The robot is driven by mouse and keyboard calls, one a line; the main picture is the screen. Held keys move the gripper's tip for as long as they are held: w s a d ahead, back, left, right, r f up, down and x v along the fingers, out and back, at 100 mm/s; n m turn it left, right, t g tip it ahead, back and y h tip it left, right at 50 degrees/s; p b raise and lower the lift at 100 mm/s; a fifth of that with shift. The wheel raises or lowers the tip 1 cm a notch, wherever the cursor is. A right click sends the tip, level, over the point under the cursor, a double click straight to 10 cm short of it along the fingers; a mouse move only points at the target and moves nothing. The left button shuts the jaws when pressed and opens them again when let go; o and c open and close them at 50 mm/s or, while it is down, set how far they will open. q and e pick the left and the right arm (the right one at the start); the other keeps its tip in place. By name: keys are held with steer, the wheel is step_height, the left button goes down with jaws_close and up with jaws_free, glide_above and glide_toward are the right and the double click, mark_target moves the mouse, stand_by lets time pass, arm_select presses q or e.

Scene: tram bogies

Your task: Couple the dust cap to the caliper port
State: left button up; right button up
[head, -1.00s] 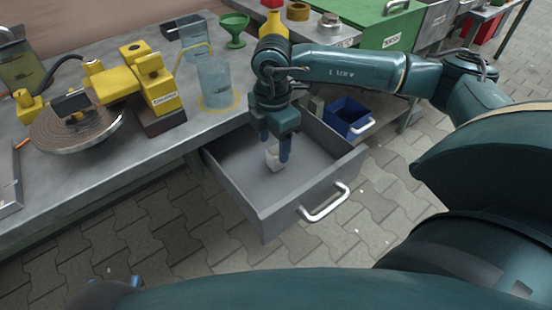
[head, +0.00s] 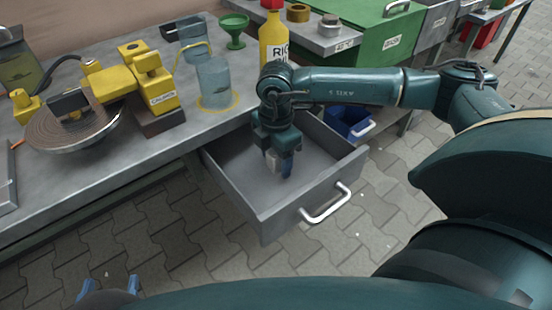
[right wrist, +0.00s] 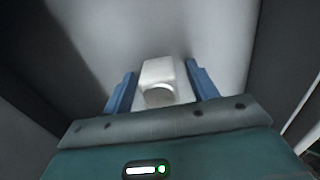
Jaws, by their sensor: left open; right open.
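A small off-white block with a round end, which looks like the dust cap (right wrist: 158,72), lies in the open drawer (head: 232,190). It also shows in the head view (head: 273,163), partly hidden by my right gripper (head: 281,166). The right gripper's blue fingers (right wrist: 160,88) are open, one on each side of the cap, with gaps visible. The yellow caliper (head: 150,80), with a label on its front, stands by a brown disc (head: 62,133) on the bench. I cannot make out its port for certain. My left gripper (head: 108,287) is open and empty at the bottom left.
Drawer walls surround the right gripper, and a white handle (head: 327,207) is on the drawer front. A clear cylinder (head: 214,82), green funnel (head: 234,30) and yellow bottle (head: 273,40) stand on the bench (head: 110,165). A blue bin (head: 347,122) is right of the drawer.

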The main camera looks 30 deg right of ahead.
steer(key=c, duration=1)
steer(key=shift+r, duration=0.1)
step_height(320, 180, up, 9)
steer(key=shift+r+p, duration=0.1)
steer(key=shift+p, duration=1.05)
arm_select(q)
steer(key=shift+s+a+n+g+y, duration=0.3)
steer(key=shift+s+g+y, duration=0.1)
steer(key=shift+g, duration=0.5)
arm_select(e)
steer(key=shift+r, duration=0.4)
